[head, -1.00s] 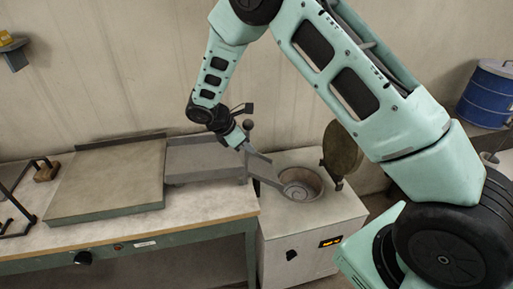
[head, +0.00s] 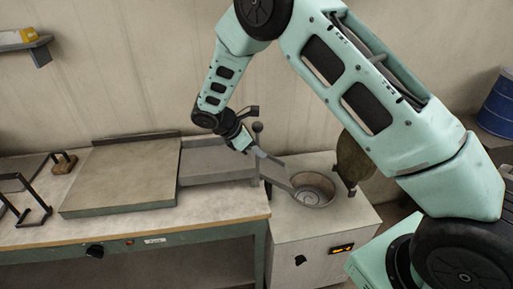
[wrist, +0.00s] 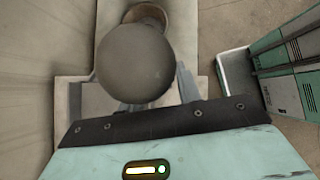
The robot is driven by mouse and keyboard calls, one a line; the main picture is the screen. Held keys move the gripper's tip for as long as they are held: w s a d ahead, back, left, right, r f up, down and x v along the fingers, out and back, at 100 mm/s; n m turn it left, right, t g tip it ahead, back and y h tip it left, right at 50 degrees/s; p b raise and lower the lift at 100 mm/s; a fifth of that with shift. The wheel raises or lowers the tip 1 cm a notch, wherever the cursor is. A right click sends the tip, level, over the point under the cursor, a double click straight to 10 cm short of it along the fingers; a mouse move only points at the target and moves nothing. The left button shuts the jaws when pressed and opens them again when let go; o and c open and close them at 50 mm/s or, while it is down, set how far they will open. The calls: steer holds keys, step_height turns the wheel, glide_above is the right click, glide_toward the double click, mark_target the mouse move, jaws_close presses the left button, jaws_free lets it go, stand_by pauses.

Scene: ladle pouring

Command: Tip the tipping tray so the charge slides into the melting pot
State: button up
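The tipping tray (head: 205,165) is a shallow grey tray by the bench's right end, with a chute (head: 275,172) sloping down to the melting pot (head: 333,190). The pot is a round opening in a white cabinet top; a pale disc shows inside, and I cannot tell what it is. I see no charge on the visible tray floor. In the wrist view the knob (wrist: 135,62) is large, with finger parts on both sides. It hides the fingertips and any shaft, so their grip is unclear.
A flat grey plate (head: 120,175) lies on the bench left of the tray. A dark wire stand (head: 30,205) is at far left. A round brown lid (head: 353,158) stands upright behind the pot. A blue drum (head: 498,105) is at far right.

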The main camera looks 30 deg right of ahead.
steer(key=b+v, duration=0.4)
steer(key=v, duration=1.3)
steer(key=shift+r+b, duration=0.25)
steer(key=shift+b, duration=0.15)
steer(key=shift+w+a, duration=0.1)
steer(key=s+a+f+m+y, duration=0.1)
steer(key=s+f+m+y, duration=0.1)
steer(key=s, duration=0.9)
steer(key=s+a+f+m+y+b, duration=0.1)
steer(key=s+m+y, duration=0.2)
steer(key=s, duration=0.9)
steer(key=s+a+f+m+y+b, duration=0.1)
steer(key=s+a+f+m+y, duration=0.1)
steer(key=s, duration=1)
steer(key=shift+f+m+t+y, duration=0.3)
steer(key=shift+m+y, duration=0.5)
steer(key=shift+m, duration=0.3)
steer(key=shift+w+d, duration=0.1)
